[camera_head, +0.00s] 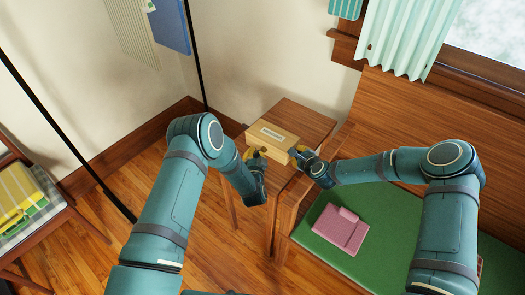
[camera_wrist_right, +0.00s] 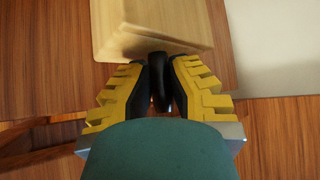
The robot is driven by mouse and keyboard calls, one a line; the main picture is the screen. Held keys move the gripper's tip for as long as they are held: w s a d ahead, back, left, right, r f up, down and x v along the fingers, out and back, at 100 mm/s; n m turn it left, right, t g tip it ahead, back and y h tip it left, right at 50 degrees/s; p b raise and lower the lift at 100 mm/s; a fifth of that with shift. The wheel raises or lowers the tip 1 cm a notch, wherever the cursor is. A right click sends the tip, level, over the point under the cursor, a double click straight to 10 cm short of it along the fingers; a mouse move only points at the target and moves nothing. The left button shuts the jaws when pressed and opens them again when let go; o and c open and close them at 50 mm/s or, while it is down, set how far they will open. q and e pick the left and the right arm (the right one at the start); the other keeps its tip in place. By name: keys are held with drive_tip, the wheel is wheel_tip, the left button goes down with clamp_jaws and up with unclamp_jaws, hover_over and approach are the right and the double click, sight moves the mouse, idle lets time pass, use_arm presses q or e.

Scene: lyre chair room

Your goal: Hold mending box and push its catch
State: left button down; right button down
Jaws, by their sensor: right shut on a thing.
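The mending box (camera_head: 272,137) is a pale wooden box with a light label strip on top. It sits on a small wooden side table. In the right wrist view the box (camera_wrist_right: 155,25) is at the top, and its near edge meets my fingertips. My right gripper (camera_head: 302,155) is at the box's right end. Its yellow fingers (camera_wrist_right: 158,62) are closed around a narrow dark part of the box; I cannot tell if this is a handle or the catch. My left gripper (camera_head: 255,155) is at the box's near left side. Its fingertips are too small to read.
The side table (camera_head: 300,117) has bare top behind the box. A bench with a green cushion (camera_head: 395,240) and a pink folder (camera_head: 340,229) stands at right. Thin black poles (camera_head: 195,55) stand behind.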

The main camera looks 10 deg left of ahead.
use_arm(q)
drive_tip(key=shift+w+d+r+t, duration=0.15)
drive_tip(key=shift+w+d+r, duration=0.1)
drive_tip(key=shift+r, duration=0.2)
drive_tip(key=shift+w+d+r+t, duration=0.15)
drive_tip(key=shift+w+d+r, duration=0.1)
drive_tip(key=shift+r, duration=0.2)
drive_tip(key=shift+s, duration=0.1)
drive_tip(key=shift+s+a, duration=0.4)
drive_tip(key=shift+s, duration=0.35)
drive_tip(key=shift+s+a+f, duration=0.15)
drive_tip(key=shift+s+a, duration=0.4)
drive_tip(key=shift+s, duration=0.3)
drive_tip(key=shift+s+a+f, duration=0.15)
drive_tip(key=shift+s+a, duration=0.35)
drive_tip(key=shift+s, duration=0.3)
drive_tip(key=shift+s+f, duration=0.1)
